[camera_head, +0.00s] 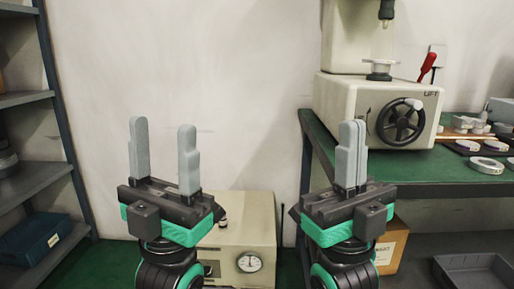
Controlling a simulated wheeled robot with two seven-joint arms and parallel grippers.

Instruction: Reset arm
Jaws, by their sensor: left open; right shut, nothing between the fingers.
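My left gripper (164,150) is at the left of centre in the head view, pointing up. Its two grey fingers stand well apart with nothing between them. My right gripper (352,150) is at the right of centre, also pointing up. Its grey fingers are together with nothing held. It shows in front of the left end of the green workbench (400,170). Both grippers are apart from each other and no object is in either.
A cream press machine with a black handwheel (401,121) stands on the bench. Several bearing rings (487,165) lie at the bench's right. A cream box with a dial (249,262) is low behind the grippers. A metal shelf (35,180) stands at left. A dark tray (475,272) is at lower right.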

